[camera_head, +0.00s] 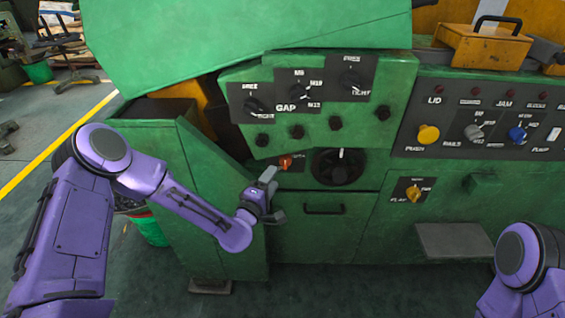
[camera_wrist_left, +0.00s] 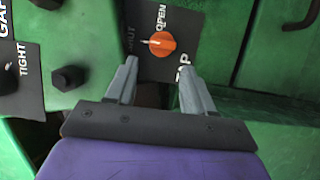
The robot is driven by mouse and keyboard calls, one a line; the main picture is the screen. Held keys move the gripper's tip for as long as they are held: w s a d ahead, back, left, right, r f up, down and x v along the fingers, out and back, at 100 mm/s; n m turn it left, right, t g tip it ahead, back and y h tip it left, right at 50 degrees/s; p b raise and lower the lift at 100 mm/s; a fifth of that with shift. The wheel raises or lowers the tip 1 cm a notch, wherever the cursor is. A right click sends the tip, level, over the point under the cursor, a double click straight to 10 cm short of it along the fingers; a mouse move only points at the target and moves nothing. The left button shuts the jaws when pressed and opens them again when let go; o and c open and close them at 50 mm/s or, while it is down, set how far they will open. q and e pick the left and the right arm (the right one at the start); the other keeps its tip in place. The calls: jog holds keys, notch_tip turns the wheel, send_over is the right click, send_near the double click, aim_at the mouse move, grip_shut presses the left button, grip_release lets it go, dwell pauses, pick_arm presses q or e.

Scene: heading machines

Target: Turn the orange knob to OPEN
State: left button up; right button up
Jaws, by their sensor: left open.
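The orange knob (camera_head: 286,162) sits on a small dark plate on the green machine front, left of the large black dial. In the left wrist view the orange knob (camera_wrist_left: 163,44) lies just beyond the fingertips, with its pale pointer mark toward the label at its left, which reads like SHUT. The OPEN label (camera_wrist_left: 161,18) is above the knob in that view. My left gripper (camera_head: 269,178) is open and empty, just below and left of the knob in the head view. Its two fingers (camera_wrist_left: 158,68) are apart and do not appear to touch the knob. My right gripper is out of view.
A large black dial (camera_head: 339,166) and a drawer handle (camera_head: 323,209) are close to the right of my left gripper. A slanted green panel (camera_head: 205,180) stands left of it. Other knobs, such as the yellow one (camera_head: 413,193), lie farther right.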

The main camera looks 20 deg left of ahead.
aim_at(283, 163)
pick_arm(q)
jog(key=w, duration=0.5)
jog(key=w+d+p, duration=0.1)
jog(key=w, duration=0.2)
jog(key=shift+f, duration=0.1)
jog(key=c, duration=0.8)
